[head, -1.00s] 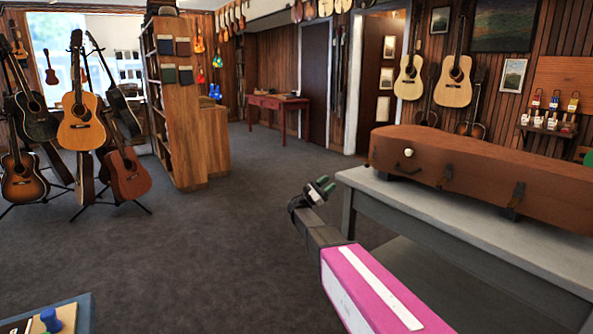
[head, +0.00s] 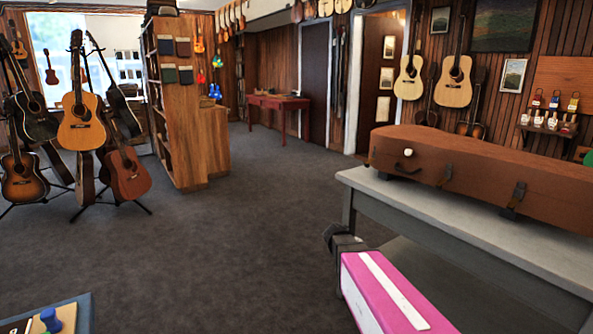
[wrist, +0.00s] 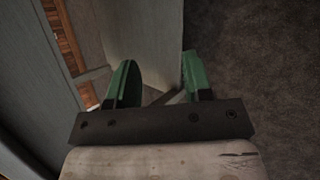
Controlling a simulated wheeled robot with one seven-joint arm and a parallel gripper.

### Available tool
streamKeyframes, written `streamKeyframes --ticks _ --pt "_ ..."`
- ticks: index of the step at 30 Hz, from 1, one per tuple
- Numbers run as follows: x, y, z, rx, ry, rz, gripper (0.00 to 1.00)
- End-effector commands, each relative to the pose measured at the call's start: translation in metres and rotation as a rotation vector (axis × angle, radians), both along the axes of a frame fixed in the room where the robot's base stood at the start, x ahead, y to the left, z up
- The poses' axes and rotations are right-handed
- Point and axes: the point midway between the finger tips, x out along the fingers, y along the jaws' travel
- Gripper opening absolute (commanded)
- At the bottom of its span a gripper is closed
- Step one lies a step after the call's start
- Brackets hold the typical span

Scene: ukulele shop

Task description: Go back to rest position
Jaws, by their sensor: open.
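My gripper (wrist: 158,85) shows in the wrist view with its two green fingers spread apart and nothing between them. Grey table parts and the dark carpet lie beyond the fingers. In the head view my pink arm link reaches up from the bottom right, close to the front of the grey table (head: 440,222). The dark end of my arm is beside the table's left leg, and the green fingertips are hidden in that view.
A brown instrument case (head: 480,175) lies on the grey table. Guitars on stands (head: 82,130) and a wooden shelf (head: 185,110) are at left. A blue-edged surface (head: 80,312) shows at bottom left. The carpet (head: 230,240) in the middle is clear.

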Motion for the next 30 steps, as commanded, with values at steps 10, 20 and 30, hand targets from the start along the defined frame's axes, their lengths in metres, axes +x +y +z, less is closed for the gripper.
streamKeyframes --ticks 10,20,30 --pt "-0.102 0.046 -0.033 0.571 -0.154 -0.397 0.46" --pt "-0.122 0.069 -0.033 0.759 -0.198 -0.561 0.46" --pt "-0.122 0.069 -0.033 0.757 -0.196 -0.559 0.46"
